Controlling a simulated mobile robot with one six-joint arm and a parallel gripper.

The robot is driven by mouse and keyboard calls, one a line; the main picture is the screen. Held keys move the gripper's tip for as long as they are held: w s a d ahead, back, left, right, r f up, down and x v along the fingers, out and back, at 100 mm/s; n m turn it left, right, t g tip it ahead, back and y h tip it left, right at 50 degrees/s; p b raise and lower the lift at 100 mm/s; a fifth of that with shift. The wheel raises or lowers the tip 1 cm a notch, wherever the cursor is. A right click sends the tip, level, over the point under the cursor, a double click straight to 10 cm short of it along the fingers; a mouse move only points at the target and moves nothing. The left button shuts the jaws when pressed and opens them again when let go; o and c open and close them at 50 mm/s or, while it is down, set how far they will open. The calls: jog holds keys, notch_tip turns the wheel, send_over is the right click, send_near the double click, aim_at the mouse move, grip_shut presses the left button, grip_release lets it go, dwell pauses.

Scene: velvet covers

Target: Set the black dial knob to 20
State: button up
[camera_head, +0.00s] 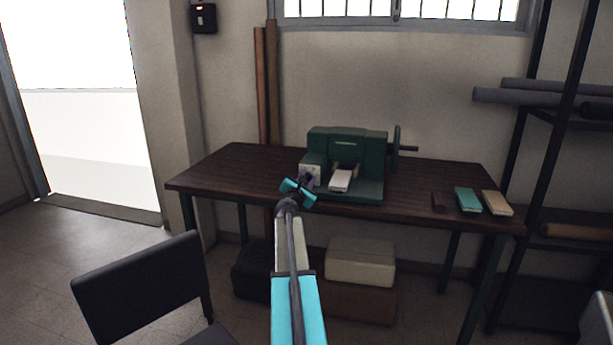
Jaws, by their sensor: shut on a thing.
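A dark green machine (348,140) stands on the wooden table, with a pale panel (311,170) at its left front. My gripper (304,184), with teal fingers, is at this panel. It is shut on the black dial knob (307,180), of which only a small dark part shows between the fingers. The knob's scale and pointer are too small and too covered to read.
A white block (341,180) lies on the machine's front, right of my gripper. A handwheel (396,147) sticks out at the machine's right. Brown, teal (467,200) and cream blocks lie on the table's right. A dark chair (142,290) stands front left.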

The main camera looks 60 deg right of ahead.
jog(key=n+p, duration=0.1)
jog(key=n, duration=0.1)
jog(key=n+p, duration=0.1)
jog(key=n, duration=0.1)
jog(key=shift+s+d+r, duration=0.1)
jog(key=shift+s+d, duration=0.05)
jog(key=shift+s, duration=0.05)
dwell(0.4)
jog(key=o, duration=1)
jog(key=shift+o, duration=0.2)
jog(key=shift+w, duration=0.1)
jog(key=shift+a, duration=0.2)
jog(key=v, duration=1.3)
jog(key=shift+a, duration=0.3)
